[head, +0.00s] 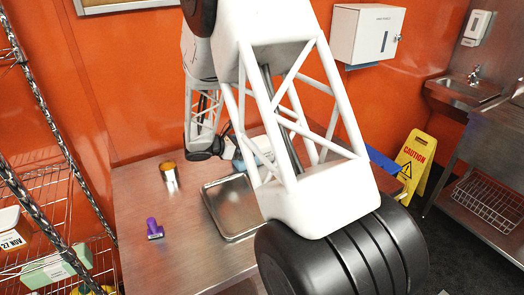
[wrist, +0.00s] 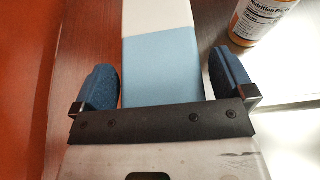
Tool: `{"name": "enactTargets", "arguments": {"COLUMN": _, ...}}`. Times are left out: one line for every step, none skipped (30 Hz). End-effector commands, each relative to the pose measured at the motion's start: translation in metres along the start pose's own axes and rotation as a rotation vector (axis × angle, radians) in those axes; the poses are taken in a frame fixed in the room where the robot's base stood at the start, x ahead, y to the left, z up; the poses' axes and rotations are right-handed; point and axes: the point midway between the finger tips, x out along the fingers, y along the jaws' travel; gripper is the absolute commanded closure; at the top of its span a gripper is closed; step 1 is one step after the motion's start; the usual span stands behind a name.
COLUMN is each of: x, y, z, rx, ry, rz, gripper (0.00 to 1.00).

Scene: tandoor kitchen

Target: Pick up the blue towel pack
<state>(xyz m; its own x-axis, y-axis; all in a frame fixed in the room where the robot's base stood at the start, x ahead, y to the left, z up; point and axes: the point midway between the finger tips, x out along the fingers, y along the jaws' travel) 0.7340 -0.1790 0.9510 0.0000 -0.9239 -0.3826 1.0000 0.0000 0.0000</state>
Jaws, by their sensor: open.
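The blue towel pack (wrist: 160,66) shows in the wrist view as a long pack, light blue in its nearer part and white in its farther part. My gripper (wrist: 162,70) is open, with one dark blue finger pad on each side of the pack and a visible gap on both sides. The pack runs from the gripper's palm edge out past the top of the view. In the head view, the pack (head: 254,150) is a small light patch near the back of the table, partly hidden by my arm. My gripper (head: 230,150) is beside it there, also partly hidden.
A metal tray (head: 212,208) lies on the steel table (head: 135,265). A labelled orange container (wrist: 262,18) is near the right finger. The orange wall (wrist: 18,110) is close on the left.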

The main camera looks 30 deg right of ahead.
Motion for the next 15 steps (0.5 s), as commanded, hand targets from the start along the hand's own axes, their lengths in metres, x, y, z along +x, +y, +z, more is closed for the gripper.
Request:
{"name": "enactTargets", "arguments": {"x": 0.0000, "y": 0.0000, "z": 0.0000, "rx": 0.000, "ry": 0.000, "rz": 0.000, "gripper": 0.00}}
{"name": "enactTargets", "arguments": {"x": 0.0000, "y": 0.0000, "z": 0.0000, "rx": 0.000, "ry": 0.000, "rz": 0.000, "gripper": 0.00}}
{"name": "enactTargets", "arguments": {"x": 0.0000, "y": 0.0000, "z": 0.0000, "rx": 0.000, "ry": 0.000, "rz": 0.000, "gripper": 0.00}}
{"name": "enactTargets", "arguments": {"x": 0.0000, "y": 0.0000, "z": 0.0000, "rx": 0.000, "ry": 0.000, "rz": 0.000, "gripper": 0.00}}
{"name": "enactTargets", "arguments": {"x": 0.0000, "y": 0.0000, "z": 0.0000, "rx": 0.000, "ry": 0.000, "rz": 0.000, "gripper": 0.03}}
{"name": "enactTargets", "arguments": {"x": -0.0001, "y": 0.0000, "z": 0.0000, "rx": 0.000, "ry": 0.000, "rz": 0.000, "gripper": 0.09}}
{"name": "enactTargets", "arguments": {"x": -0.0001, "y": 0.0000, "z": 0.0000, "rx": 0.000, "ry": 0.000, "rz": 0.000, "gripper": 0.14}}
{"name": "enactTargets", "arguments": {"x": -0.0001, "y": 0.0000, "z": 0.0000, "rx": 0.000, "ry": 0.000, "rz": 0.000, "gripper": 0.18}}
{"name": "enactTargets", "arguments": {"x": -0.0001, "y": 0.0000, "z": 0.0000, "rx": 0.000, "ry": 0.000, "rz": 0.000, "gripper": 0.24}}
{"name": "enactTargets", "arguments": {"x": -0.0001, "y": 0.0000, "z": 0.0000, "rx": 0.000, "ry": 0.000, "rz": 0.000, "gripper": 0.29}}
{"name": "enactTargets", "arguments": {"x": -0.0001, "y": 0.0000, "z": 0.0000, "rx": 0.000, "ry": 0.000, "rz": 0.000, "gripper": 0.34}}
{"name": "enactTargets", "arguments": {"x": -0.0001, "y": 0.0000, "z": 0.0000, "rx": 0.000, "ry": 0.000, "rz": 0.000, "gripper": 0.40}}
{"name": "enactTargets", "arguments": {"x": -0.0001, "y": 0.0000, "z": 0.0000, "rx": 0.000, "ry": 0.000, "rz": 0.000, "gripper": 0.44}}
{"name": "enactTargets", "arguments": {"x": -0.0001, "y": 0.0000, "z": 0.0000, "rx": 0.000, "ry": 0.000, "rz": 0.000, "gripper": 0.49}}
{"name": "enactTargets", "arguments": {"x": -0.0002, "y": 0.0002, "z": 0.0003, "rx": 0.000, "ry": 0.000, "rz": 0.000, "gripper": 0.55}}
